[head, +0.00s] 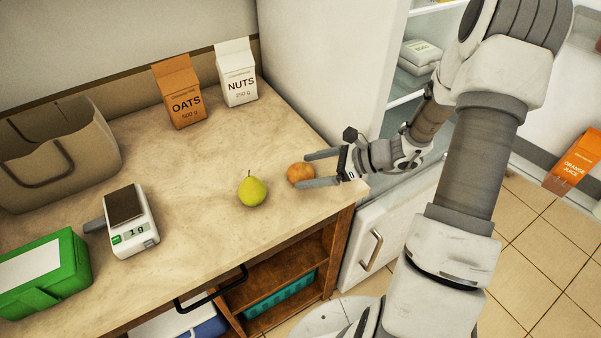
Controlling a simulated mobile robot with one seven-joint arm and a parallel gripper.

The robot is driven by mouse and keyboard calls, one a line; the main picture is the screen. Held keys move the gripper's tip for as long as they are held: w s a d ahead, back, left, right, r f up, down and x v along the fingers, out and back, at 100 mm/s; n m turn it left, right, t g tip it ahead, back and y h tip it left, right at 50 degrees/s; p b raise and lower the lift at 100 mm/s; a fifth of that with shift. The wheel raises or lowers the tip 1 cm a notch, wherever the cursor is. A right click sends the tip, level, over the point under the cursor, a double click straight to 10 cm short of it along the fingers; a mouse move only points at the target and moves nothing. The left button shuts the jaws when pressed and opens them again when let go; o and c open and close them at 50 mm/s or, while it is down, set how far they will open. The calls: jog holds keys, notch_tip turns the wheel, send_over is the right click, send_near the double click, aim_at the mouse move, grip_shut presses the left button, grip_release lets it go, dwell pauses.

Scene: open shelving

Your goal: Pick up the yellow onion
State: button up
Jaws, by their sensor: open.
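The yellow onion (299,172), round and orange-brown, rests on the beige countertop (200,150) near its right end. My gripper (311,170) reaches in from the right, low over the counter. It is open, with one finger on the far side of the onion and one on the near side. The onion lies between the fingers; whether either finger touches it I cannot tell. A yellow-green pear (252,189) stands just left of the fingertips.
An oats box (179,92) and a nuts box (237,73) stand at the back. A scale (131,222), green box (45,272) and beige bag (60,155) are at the left. A white fridge (335,60) borders the counter's right side. The middle counter is clear.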

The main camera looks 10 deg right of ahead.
jog(key=shift+w+a+f, duration=0.3)
jog(key=shift+a, duration=0.25)
jog(key=c, duration=1.3)
